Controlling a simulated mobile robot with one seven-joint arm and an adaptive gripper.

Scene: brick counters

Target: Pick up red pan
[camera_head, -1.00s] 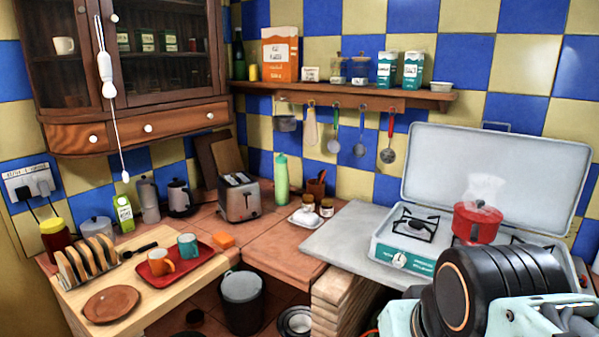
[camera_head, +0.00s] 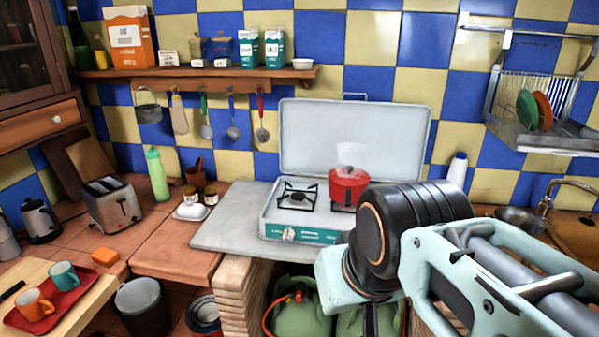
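The red pan (camera_head: 349,184) stands on the right burner of the camping stove (camera_head: 306,237), with steam over it. Its lower right side is partly hidden behind my arm. The stove's grey lid stands open behind it. My arm fills the lower right of the view, in front of the stove. The fingers of my gripper are not clearly visible, so I cannot tell whether they hold anything.
The left burner (camera_head: 297,197) is empty. A white bottle (camera_head: 457,170) stands right of the stove. A dish rack (camera_head: 535,117) hangs on the wall at right, above a sink with a tap (camera_head: 546,203). The grey worktop left of the stove (camera_head: 234,222) is clear. Utensils hang under the shelf (camera_head: 200,76).

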